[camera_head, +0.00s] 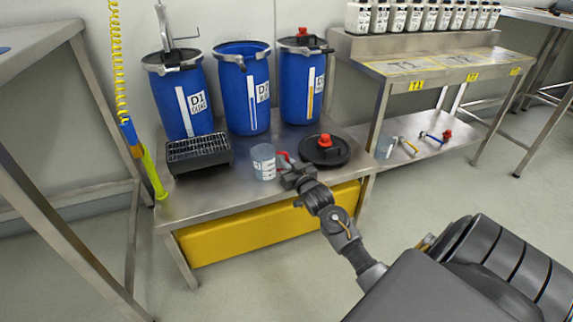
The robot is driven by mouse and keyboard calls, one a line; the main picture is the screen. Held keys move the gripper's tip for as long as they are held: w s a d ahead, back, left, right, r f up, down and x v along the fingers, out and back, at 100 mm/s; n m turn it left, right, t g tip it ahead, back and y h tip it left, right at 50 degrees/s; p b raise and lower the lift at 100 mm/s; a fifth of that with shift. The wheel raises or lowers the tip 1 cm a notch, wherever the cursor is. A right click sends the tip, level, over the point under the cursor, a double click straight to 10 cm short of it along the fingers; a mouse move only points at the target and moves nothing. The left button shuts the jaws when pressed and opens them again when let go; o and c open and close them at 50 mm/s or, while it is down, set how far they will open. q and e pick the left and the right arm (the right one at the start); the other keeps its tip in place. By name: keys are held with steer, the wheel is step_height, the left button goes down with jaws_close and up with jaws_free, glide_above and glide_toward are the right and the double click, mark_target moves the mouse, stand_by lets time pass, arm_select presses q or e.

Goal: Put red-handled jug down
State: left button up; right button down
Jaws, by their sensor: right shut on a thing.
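The red-handled jug (263,162) is a clear, pale container with white markings and a red handle (285,157) on its right side. It is upright at the front of the low metal table (200,199), between a black grate and a black lid. My right gripper (291,172) reaches in from the lower right and is shut on the red handle. The gripper hides part of the handle. I cannot tell whether the jug's base touches the tabletop. My left gripper is not in view.
Blue drums (242,90) stand along the back of the table. A black grate box (198,151) is left of the jug; a black lid with a red cap (324,148) is right. A yellow tub (255,228) sits below. A shelf bench (420,70) with white bottles stands right.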

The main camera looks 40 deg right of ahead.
steer(key=shift+f, duration=0.1)
steer(key=c, duration=2)
jaws_free()
steer(key=shift+f, duration=0.1)
steer(key=o, duration=0.5)
